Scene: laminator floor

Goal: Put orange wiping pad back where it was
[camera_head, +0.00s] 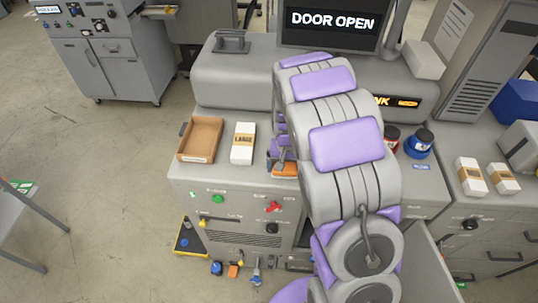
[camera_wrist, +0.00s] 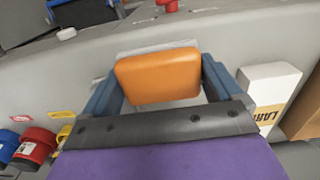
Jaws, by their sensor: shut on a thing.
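The orange wiping pad (camera_wrist: 160,76) is between the two blue-grey fingers of my gripper (camera_wrist: 161,70) in the wrist view. The fingers are shut on its sides. A pale grey edge shows behind the pad; I cannot tell if it belongs to it. In the head view the pad (camera_head: 284,169) is at the front edge of the grey machine's top (camera_head: 225,173), just right of the white box marked LARGE. My gripper (camera_head: 283,158) is there too, partly hidden by my arm. I cannot tell whether the pad touches the top.
The white LARGE box (camera_head: 243,143) and an open brown tray (camera_head: 183,152) stand left of the pad. Red and blue jars (camera_head: 418,144) stand right of my arm. A red knob (camera_head: 273,208) is on the front panel below. Several small tools hang lower (camera_head: 235,270).

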